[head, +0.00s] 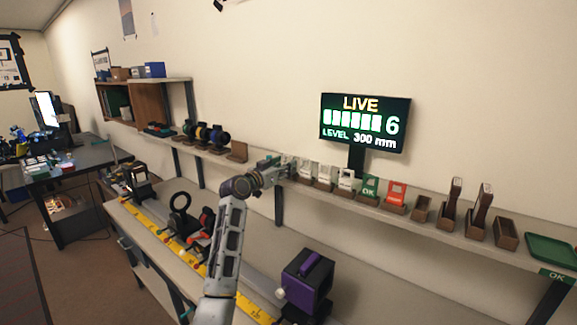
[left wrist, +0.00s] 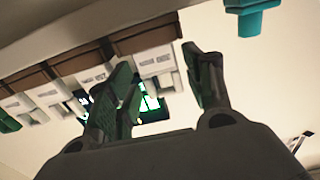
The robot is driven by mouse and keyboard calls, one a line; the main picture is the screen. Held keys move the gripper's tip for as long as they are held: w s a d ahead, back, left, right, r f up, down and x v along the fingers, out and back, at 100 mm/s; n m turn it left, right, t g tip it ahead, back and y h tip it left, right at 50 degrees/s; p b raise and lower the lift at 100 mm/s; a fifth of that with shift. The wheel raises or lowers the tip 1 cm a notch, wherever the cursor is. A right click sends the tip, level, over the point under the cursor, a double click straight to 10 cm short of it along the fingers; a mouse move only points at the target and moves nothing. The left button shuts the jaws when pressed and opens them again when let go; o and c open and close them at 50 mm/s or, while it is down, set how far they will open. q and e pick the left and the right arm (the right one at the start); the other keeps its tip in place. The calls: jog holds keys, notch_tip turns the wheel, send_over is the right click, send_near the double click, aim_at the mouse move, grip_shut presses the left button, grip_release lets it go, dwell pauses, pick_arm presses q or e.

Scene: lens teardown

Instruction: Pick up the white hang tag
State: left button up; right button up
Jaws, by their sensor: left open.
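White hang tags stand in brown holders on the wall shelf, in a row in the head view, including one white tag (head: 325,172) and another (head: 346,180). My left gripper (head: 288,168) is at the left end of this row and hides part of what is there. In the left wrist view, which looks upside down, my left gripper (left wrist: 160,72) is open. A white tag (left wrist: 152,60) in a brown holder (left wrist: 143,36) appears between its fingertips; I cannot tell whether they touch it. My right gripper is not in view.
A green OK card (head: 370,187) and a red card (head: 395,193) stand right of the white tags. A display (head: 364,122) is behind the shelf (head: 440,225). Dark lens parts (head: 207,135) are to the left. A teal object (left wrist: 251,16) is beside my gripper in the wrist view.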

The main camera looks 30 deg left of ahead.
pick_arm(q)
jog(key=shift+w+d+r, duration=0.1)
jog(key=shift+w+r, duration=0.1)
jog(key=shift+w, duration=0.3)
jog(key=shift+w+f+p, duration=0.15)
jog(key=shift+w+p, duration=0.2)
jog(key=shift+w, duration=0.65)
jog(key=shift+c, duration=0.3)
jog(key=c, duration=0.6)
